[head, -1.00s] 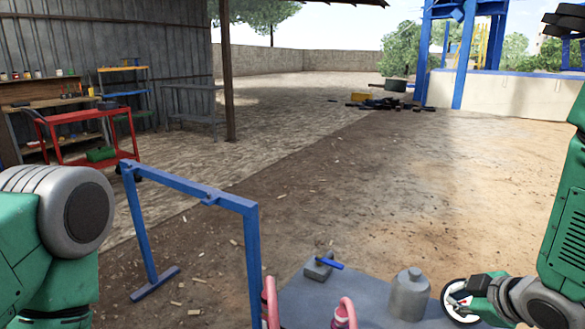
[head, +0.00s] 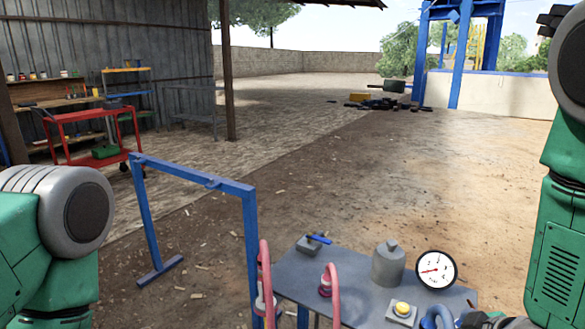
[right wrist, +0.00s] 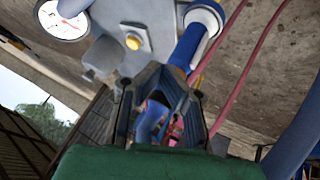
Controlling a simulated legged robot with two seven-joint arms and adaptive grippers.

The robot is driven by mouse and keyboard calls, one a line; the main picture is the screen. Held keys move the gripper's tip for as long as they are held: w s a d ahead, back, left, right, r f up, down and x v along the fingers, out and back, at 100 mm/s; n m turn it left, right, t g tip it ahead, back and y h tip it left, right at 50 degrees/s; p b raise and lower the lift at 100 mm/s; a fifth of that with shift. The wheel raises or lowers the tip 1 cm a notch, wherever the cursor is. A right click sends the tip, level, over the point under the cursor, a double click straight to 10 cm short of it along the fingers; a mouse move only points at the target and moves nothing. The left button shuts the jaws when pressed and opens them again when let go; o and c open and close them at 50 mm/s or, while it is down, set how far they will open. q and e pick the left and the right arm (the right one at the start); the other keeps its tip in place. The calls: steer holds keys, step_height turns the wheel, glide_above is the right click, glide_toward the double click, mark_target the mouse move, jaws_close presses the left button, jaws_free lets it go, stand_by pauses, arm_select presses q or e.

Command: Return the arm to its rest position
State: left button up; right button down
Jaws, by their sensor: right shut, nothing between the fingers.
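My right arm (head: 563,240) comes down the right edge of the head view, its lower end at the bottom right.
A blue frame (head: 190,180) stands left. The ground beyond is open.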

steer(key=s+a+f+m+g+b, duration=0.1)
steer(key=s+f+m+g, duration=0.2)
steer(key=s+f, duration=0.6)
steer(key=s+a+f+m+g+h, duration=0.1)
steer(key=s+f+m+g, duration=0.3)
steer(key=s+f, duration=0.5)
steer(key=s+m, duration=0.1)
steer(key=s, duration=0.7)
steer(key=shift+a+b, duration=0.25)
steer(key=shift+b, duration=0.1)
